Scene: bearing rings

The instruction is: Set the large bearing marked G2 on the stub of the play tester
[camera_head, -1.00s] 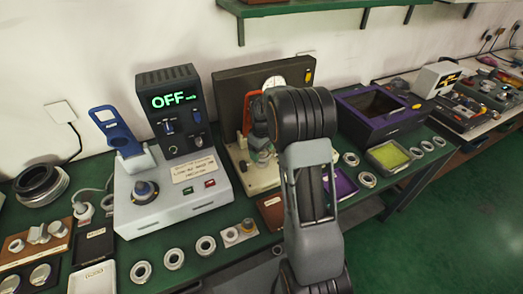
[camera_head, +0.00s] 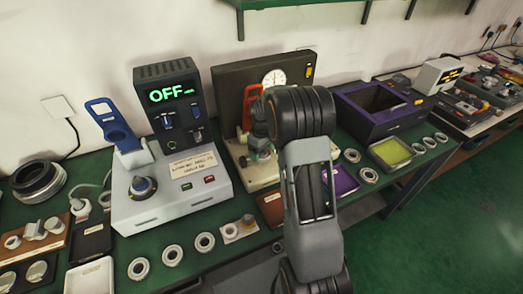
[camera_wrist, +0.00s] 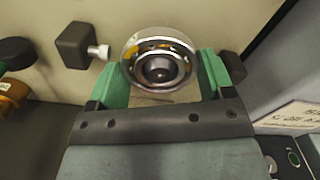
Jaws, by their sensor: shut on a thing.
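My gripper (camera_wrist: 165,70) is shut on a large bearing (camera_wrist: 158,44), a shiny ring with an orange-brown cage, held between green fingers in the wrist view. I cannot read a G2 mark. A dark round centre shows inside the bearing; I cannot tell whether it is the stub. The play tester (camera_head: 231,90), with a dark backboard, a dial gauge (camera_head: 273,78) and a cream base (camera_head: 266,182), stands mid-bench in the head view. My gripper is over its base, largely hidden by my arm. The stub is not clearly seen.
A grey machine (camera_head: 150,208) with an "OFF" display stands left of the tester, close beside it. A purple box (camera_head: 385,125) is to the right. Several smaller rings lie along the bench front. A black block with a silver pin (camera_wrist: 98,51) is left of the bearing.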

